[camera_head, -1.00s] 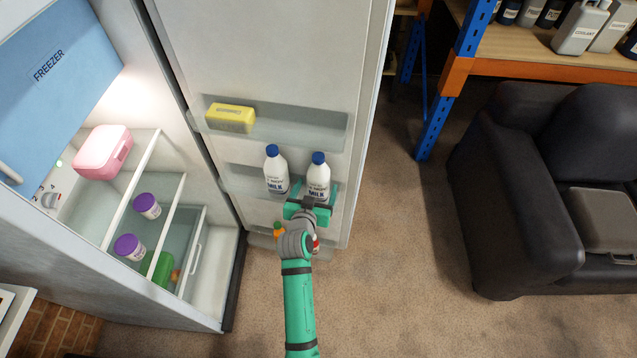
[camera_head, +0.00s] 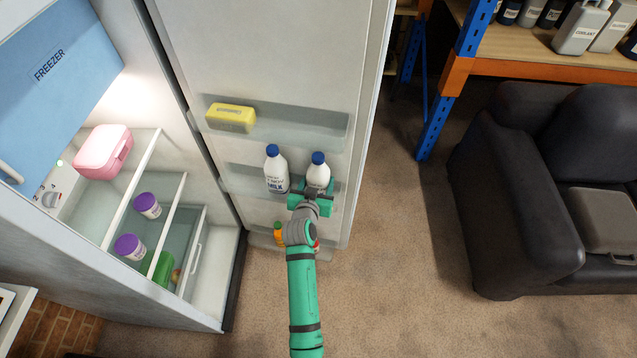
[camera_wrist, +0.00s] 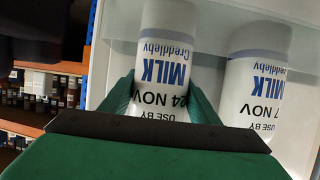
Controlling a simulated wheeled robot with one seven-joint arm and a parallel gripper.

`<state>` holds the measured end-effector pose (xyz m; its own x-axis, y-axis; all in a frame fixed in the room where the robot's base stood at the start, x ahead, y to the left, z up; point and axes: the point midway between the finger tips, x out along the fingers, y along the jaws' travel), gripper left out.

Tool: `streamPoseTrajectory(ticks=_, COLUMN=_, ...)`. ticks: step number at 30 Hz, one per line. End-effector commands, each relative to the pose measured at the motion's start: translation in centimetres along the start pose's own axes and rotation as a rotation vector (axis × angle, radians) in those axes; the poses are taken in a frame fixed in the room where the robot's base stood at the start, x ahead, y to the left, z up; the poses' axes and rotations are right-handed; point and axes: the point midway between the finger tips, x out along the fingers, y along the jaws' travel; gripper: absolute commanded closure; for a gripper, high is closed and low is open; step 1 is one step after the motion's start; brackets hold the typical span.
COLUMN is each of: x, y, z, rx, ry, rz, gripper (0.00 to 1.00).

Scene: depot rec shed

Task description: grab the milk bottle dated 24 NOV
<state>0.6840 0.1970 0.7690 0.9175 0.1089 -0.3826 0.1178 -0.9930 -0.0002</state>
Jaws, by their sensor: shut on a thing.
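Two white milk bottles with blue caps stand side by side in the middle shelf of the open fridge door. My gripper (camera_head: 311,200) is shut on the right-hand bottle (camera_head: 318,172). In the wrist view this bottle (camera_wrist: 166,70) reads upside down "MILK", "USE BY" and "24 NOV", and the green fingers press its two sides. The first digit of its date is partly covered by a finger. The other bottle (camera_head: 276,170) stands just left of it, apart from the fingers. In the wrist view that bottle (camera_wrist: 254,80) reads "7 NOV", with any digit before it not visible.
A yellow pack (camera_head: 230,117) sits in the door shelf above. A lower door shelf holds items partly hidden by my arm. The fridge interior (camera_head: 215,275) lies open to the left. A dark armchair (camera_head: 500,190) and a blue rack post (camera_head: 455,80) stand right, with bare floor between.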

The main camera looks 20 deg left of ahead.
Motion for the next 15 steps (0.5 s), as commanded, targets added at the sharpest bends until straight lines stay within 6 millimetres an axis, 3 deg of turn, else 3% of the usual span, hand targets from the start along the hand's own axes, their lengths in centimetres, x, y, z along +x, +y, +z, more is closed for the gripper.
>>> streamPoseTrajectory(ticks=9, x=-0.5, y=0.1, z=-0.8, rx=0.0, ry=0.007, rz=0.001, gripper=1.0)
streamPoseTrajectory(ticks=15, x=-1.5, y=0.0, z=-3.0, rx=0.002, ry=0.01, rz=-0.001, gripper=1.0)
